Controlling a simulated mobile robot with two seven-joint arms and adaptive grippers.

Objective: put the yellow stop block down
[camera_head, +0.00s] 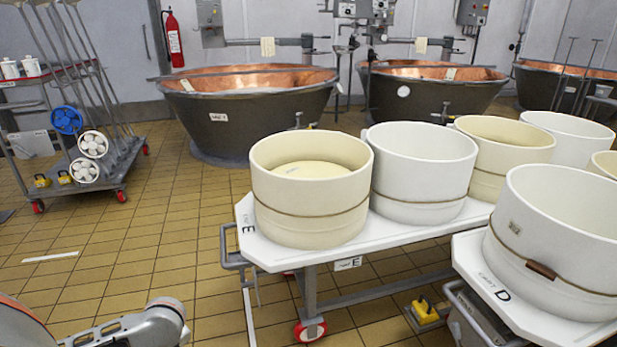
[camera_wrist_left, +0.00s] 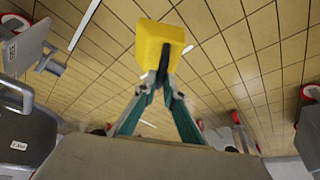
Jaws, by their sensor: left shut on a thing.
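My left gripper (camera_wrist_left: 163,88) shows in the left wrist view. Its two fingers are shut on the dark handle of the yellow stop block (camera_wrist_left: 155,42). The block's yellow body is beyond the fingertips, against the tiled floor. I cannot tell how high it is above the tiles. In the head view only part of my left arm shows at the bottom left; the gripper and the held block are out of that picture. My right gripper is in neither view.
Table E (camera_head: 247,240) carries several round moulds and stands on wheels (camera_head: 310,331). Another yellow block (camera_head: 425,311) lies on the floor by table D (camera_head: 488,277). A wheeled rack (camera_head: 100,183) with two yellow blocks stands left. Copper vats (camera_head: 255,110) line the back. Floor between is clear.

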